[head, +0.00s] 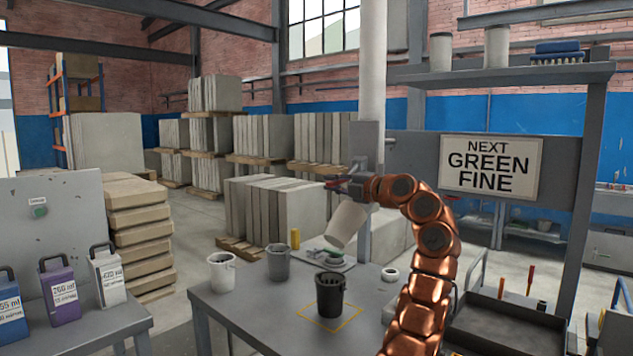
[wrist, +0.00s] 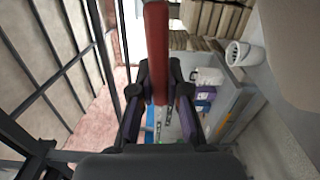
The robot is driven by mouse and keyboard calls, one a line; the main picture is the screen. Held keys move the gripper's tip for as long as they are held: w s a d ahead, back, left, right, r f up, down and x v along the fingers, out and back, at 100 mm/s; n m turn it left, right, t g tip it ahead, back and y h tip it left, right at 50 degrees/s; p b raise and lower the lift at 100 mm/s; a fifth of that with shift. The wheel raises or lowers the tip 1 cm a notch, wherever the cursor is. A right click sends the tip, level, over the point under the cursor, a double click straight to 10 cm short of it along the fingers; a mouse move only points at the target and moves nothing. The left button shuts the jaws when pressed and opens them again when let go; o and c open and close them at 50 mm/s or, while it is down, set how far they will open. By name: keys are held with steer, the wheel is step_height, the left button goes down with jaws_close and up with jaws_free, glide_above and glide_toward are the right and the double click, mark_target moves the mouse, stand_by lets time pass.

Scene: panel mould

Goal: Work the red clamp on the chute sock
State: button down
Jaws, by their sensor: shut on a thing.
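The chute sock (head: 346,224) is a pale sleeve hanging tilted under the grey box of the white chute pipe (head: 372,60), its lower end to the left. The red clamp (head: 337,180) shows small beside the sock's top in the head view, partly hidden by my gripper (head: 350,186). In the wrist view the clamp's red bar (wrist: 157,45) runs upright between the two dark fingers of my gripper (wrist: 159,80), which is shut on it. A black bucket (head: 330,297) stands on the table below, inside a yellow outlined square.
The grey table (head: 235,305) also holds a white bucket (head: 222,272), a grey bucket (head: 278,262) and a scale (head: 325,259). A sign (head: 490,167) reading "NEXT GREEN FINE" hangs at right. Jugs (head: 107,275) stand at left. A dark tray (head: 505,325) is beside my arm.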

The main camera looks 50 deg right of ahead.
steer(key=shift+f, duration=0.2)
stand_by(0.3)
steer(key=c, duration=1.2)
jaws_free()
steer(key=shift+o, duration=0.4)
steer(key=shift+w+r, duration=0.1)
steer(key=shift+r, duration=0.05)
